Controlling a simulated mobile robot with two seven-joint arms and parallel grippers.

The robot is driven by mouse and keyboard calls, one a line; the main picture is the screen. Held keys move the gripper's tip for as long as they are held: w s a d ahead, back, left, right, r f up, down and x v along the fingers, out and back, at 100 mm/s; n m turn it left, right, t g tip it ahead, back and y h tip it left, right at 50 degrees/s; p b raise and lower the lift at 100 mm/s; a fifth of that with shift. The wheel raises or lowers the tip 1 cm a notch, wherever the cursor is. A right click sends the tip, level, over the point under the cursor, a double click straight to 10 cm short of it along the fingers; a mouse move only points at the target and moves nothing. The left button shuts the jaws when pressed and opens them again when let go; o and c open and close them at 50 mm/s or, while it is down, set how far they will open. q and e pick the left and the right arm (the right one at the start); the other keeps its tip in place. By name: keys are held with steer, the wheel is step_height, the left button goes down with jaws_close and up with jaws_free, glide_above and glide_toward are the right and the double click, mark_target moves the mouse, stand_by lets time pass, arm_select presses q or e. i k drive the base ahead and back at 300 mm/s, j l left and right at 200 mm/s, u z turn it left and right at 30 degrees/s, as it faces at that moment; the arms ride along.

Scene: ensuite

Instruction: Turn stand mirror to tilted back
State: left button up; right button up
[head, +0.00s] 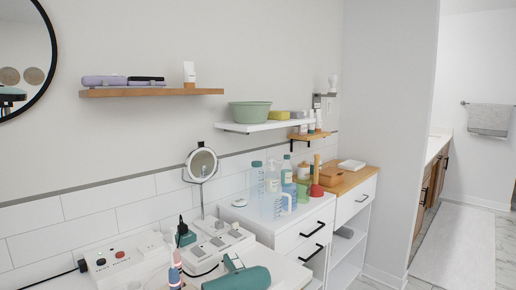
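Neither of my grippers shows in the head view.
A teal hair dryer (238,278), a white socket box (122,258) and cables crowd the counter before the mirror. Several bottles (272,190) stand to its right. A wooden shelf (152,92) and a white shelf (265,126) hang above.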

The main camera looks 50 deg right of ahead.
mark_target(201, 163)
steer(key=l+z, duration=0.15)
steer(key=z, duration=0.25)
steer(key=i+l+z, duration=0.1)
steer(key=z, duration=0.3)
steer(key=i+z, duration=0.15)
steer(key=z, duration=0.25)
steer(key=l, duration=0.05)
